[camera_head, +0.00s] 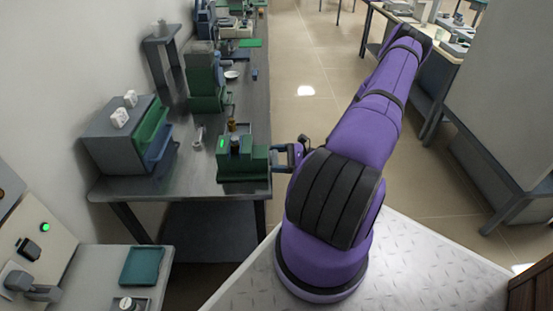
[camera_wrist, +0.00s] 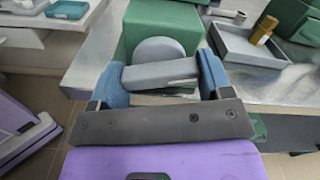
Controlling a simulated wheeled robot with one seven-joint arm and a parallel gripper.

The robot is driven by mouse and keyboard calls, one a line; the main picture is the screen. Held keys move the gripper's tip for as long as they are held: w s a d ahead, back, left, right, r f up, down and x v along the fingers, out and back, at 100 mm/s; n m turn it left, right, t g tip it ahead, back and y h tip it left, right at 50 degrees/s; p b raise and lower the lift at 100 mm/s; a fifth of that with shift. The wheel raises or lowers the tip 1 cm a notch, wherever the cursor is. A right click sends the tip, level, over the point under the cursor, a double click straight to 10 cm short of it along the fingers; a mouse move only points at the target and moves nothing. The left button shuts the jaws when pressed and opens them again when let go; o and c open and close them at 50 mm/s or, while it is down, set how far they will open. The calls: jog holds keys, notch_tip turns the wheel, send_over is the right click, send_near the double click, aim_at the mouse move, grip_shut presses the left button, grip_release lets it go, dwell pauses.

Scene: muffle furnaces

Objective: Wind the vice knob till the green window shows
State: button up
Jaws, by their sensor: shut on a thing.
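The green vice (camera_head: 243,168) stands at the near right edge of the left bench. A small bright green patch (camera_head: 222,143) shows on its left part. In the wrist view, the vice's green body (camera_wrist: 160,28) carries a round grey knob with a grey crossbar (camera_wrist: 160,74). My gripper (camera_wrist: 162,72) is shut on the crossbar, with one blue finger at each end. The bar lies nearly level, tilted slightly up to the right. In the head view, my gripper (camera_head: 280,158) reaches the vice from its right side, and the knob is mostly hidden there.
A cabinet with green and blue drawers (camera_head: 130,135) stands left of the vice. A green device (camera_head: 206,85) stands behind it. A teal tray (camera_head: 142,265) lies on the near left table. The floor aisle (camera_head: 310,60) beyond is clear.

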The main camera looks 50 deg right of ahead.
jog(key=o, duration=0.9)
jog(key=shift+s+d, duration=0.1)
jog(key=v, duration=1)
jog(key=shift+s+d, duration=0.15)
jog(key=shift+s, duration=0.1)
